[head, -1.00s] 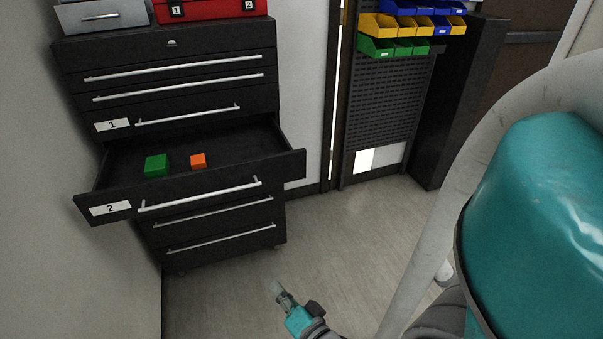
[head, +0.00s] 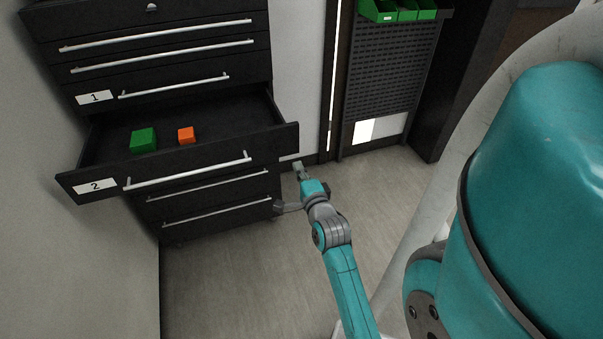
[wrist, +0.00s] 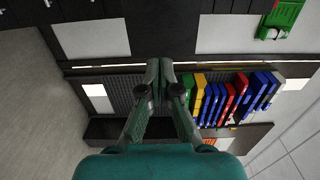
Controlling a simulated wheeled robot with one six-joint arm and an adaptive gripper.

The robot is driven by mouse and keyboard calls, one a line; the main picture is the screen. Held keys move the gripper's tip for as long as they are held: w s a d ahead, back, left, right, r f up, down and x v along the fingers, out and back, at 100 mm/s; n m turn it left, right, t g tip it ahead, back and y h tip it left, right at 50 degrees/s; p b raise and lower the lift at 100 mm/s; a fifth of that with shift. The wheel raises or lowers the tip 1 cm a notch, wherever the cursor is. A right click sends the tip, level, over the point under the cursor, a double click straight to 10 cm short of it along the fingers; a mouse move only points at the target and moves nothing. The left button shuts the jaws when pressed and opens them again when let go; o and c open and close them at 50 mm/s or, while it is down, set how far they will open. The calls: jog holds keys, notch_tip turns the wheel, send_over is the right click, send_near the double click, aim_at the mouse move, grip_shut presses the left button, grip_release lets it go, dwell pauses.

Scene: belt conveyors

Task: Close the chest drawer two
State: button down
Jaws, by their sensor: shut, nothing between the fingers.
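Drawer two (head: 215,172) of the black chest (head: 160,62) stands pulled out in the head view. It bears a white label "2" and a silver bar handle along its front. A green block (head: 143,139) and an orange block (head: 186,135) lie inside it. My gripper (head: 298,167) is just right of the drawer's right front corner in the picture, with no contact that I can make out. In the wrist view my gripper (wrist: 160,64) shows its fingers together and empty. The drawer cannot be made out for certain in the wrist view.
A dark perforated panel (head: 389,70) with green bins (head: 406,10) stands at the back right. It also shows in the wrist view with colored bins (wrist: 228,98). A pale wall borders the chest on the left. The floor (head: 255,270) before the chest is clear.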

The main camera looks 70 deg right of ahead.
aim_at(286, 143)
jog(key=x, duration=0.9)
jog(key=shift+w+d, duration=0.3)
